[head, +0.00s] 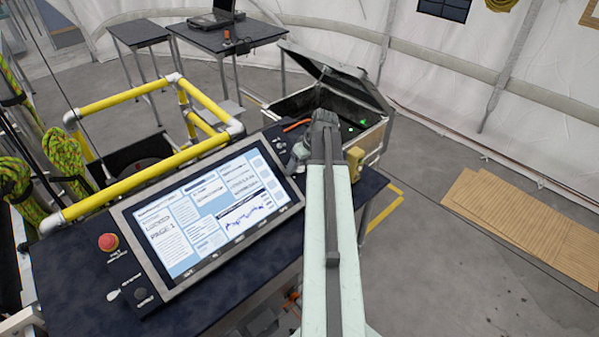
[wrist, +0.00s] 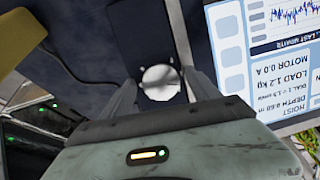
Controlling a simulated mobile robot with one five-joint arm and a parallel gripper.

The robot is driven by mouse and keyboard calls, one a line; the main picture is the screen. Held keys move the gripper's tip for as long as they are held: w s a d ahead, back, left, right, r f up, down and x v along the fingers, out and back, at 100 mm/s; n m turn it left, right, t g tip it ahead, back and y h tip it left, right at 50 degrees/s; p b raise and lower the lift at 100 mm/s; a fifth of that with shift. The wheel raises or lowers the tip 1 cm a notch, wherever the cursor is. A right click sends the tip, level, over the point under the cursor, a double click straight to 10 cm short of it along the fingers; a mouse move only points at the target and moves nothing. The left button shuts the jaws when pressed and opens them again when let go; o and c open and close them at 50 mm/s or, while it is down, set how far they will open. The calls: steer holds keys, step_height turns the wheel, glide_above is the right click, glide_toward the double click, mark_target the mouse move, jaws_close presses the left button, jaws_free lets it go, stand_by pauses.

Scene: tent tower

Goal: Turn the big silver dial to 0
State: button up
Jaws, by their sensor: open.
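The big silver dial (wrist: 160,82) shows in the wrist view as a bright round knob on a dark plate. My gripper (wrist: 162,93) is open, with one finger to the left of the dial and one to the right. I cannot tell whether either finger touches it. No pointer or number on the dial is legible.
The console (head: 80,270) carries a lit screen (head: 205,210) and a red mushroom button (head: 108,242). An open case (head: 290,105) stands just behind its right end. Yellow railing (head: 130,185) runs along the back left. Grey floor at right is clear up to flat cardboard sheets (head: 520,215).

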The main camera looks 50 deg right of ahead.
steer(key=c, duration=1.4)
steer(key=shift+o, duration=0.2)
steer(key=n, duration=0.3)
steer(key=n+h, duration=0.1)
steer(key=n, duration=0.2)
steer(key=shift+a+h, duration=0.15)
steer(key=shift+h, duration=0.15)
steer(key=n+h, duration=0.1)
steer(key=n, duration=0.5)
steer(key=shift+b, duration=0.4)
steer(key=shift+n+t, duration=0.3)
